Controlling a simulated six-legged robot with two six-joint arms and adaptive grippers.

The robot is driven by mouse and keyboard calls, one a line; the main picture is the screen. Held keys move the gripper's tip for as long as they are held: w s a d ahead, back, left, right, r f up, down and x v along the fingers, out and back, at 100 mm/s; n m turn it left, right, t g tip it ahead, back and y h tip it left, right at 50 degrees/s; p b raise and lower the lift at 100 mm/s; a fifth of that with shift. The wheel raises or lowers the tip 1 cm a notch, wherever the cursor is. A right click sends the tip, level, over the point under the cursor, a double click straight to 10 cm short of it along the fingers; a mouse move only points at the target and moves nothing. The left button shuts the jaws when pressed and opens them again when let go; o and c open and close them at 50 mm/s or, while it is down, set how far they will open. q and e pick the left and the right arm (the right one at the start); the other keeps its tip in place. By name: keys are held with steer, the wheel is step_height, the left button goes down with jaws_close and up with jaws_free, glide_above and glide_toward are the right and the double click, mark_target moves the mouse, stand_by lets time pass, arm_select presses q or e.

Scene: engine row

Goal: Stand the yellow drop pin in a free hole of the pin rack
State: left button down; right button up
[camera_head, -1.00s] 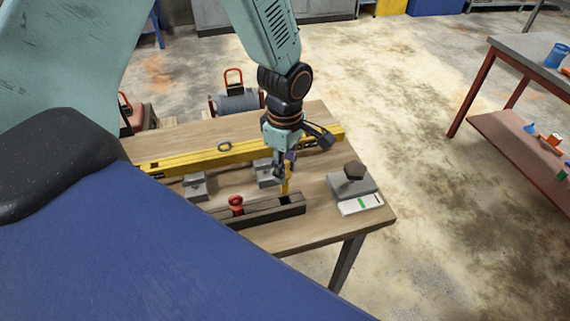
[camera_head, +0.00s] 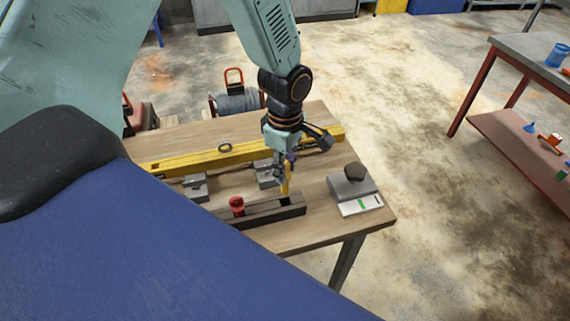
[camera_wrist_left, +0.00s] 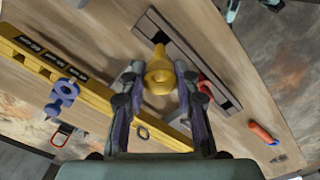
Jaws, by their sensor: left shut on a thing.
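The yellow drop pin (camera_head: 286,186) is upright in my left gripper (camera_head: 283,171). The wrist view shows the pin's round yellow head (camera_wrist_left: 160,75) between the two fingers, which are shut on it. The long dark grey pin rack (camera_head: 258,216) lies near the table's front edge. The pin's lower end is at the dark hole at the rack's right end; I cannot tell whether it is just above or slightly inside. A red pin (camera_head: 237,204) stands in the rack to the left. The wrist view shows another dark hole (camera_wrist_left: 226,105) beyond the red pin. My right gripper is not in view.
A grey block with a dark knob (camera_head: 354,173) and a white card (camera_head: 361,205) are at the right. Bare wood lies around the rack's right end.

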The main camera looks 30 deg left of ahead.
mark_target(285, 192)
arm_select(q)
steer(key=shift+d, duration=0.1)
steer(key=shift+f, duration=0.3)
steer(key=shift+f+b, duration=0.3)
steer(key=shift+b, duration=0.15)
steer(key=shift+f+b, duration=1.8)
steer(key=shift+f, duration=1.45)
steer(key=c, duration=0.9)
jaws_free()
steer(key=shift+r, duration=0.15)
step_height(285, 192, up, 12)
steer(key=shift+f, duration=0.1)
